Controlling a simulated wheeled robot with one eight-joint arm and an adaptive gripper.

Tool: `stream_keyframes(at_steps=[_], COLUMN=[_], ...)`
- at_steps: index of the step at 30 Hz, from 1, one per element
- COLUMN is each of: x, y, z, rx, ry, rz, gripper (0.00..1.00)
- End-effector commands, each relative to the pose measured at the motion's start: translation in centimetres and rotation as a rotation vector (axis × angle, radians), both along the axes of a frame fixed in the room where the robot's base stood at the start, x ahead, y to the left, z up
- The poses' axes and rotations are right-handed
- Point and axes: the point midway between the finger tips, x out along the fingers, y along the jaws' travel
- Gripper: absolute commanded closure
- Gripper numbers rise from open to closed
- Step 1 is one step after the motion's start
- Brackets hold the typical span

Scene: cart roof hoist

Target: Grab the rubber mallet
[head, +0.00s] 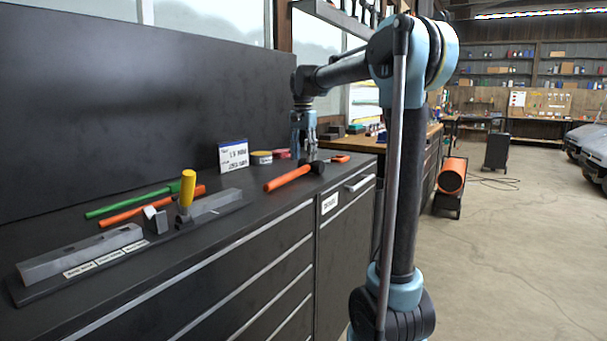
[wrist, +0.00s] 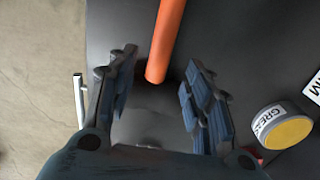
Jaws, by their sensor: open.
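What looks like the rubber mallet, with an orange handle (head: 287,178) and a dark head (head: 317,168), lies on the dark cabinet top in the head view. My gripper (head: 304,152) points down, close by the head end. In the wrist view my gripper (wrist: 155,92) is open, with a finger on either side. The orange handle (wrist: 166,38) runs down from the top edge to between the fingertips. The dark head is hard to make out there against the dark surface. I cannot tell the height gap or whether anything touches.
A grease tin (head: 261,158) and a sign card (head: 233,155) stand beyond the mallet; the tin is right of my fingers in the wrist view (wrist: 283,127). A rack (head: 80,262) holds a yellow-handled tool (head: 187,190). Green-handled (head: 125,203) and orange-handled (head: 125,215) tools lie behind.

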Motion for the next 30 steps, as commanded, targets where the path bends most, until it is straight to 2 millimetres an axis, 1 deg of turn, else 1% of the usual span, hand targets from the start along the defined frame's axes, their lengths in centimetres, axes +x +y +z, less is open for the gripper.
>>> stream_keyframes(at_steps=[6,10,14,20,21,23,24,27,30], x=[-0.2,-0.2,-0.2,-0.2,-0.2,-0.2,-0.2,-0.2,-0.2], y=[0.0,0.0,0.0,0.0,0.0,0.0,0.0,0.0,0.0], z=[-2.7,-4.2,-4.9,-5.0,-5.0,-5.0,-5.0,-4.9,-4.9], rx=[0.000,0.000,0.000,0.000,0.000,0.000,0.000,0.000,0.000], ry=[0.000,0.000,0.000,0.000,0.000,0.000,0.000,0.000,0.000], rz=[0.000,0.000,0.000,0.000,0.000,0.000,0.000,0.000,0.000], gripper=[0.54,0.54,0.54,0.54,0.58,0.72,0.81,1.00,1.00])
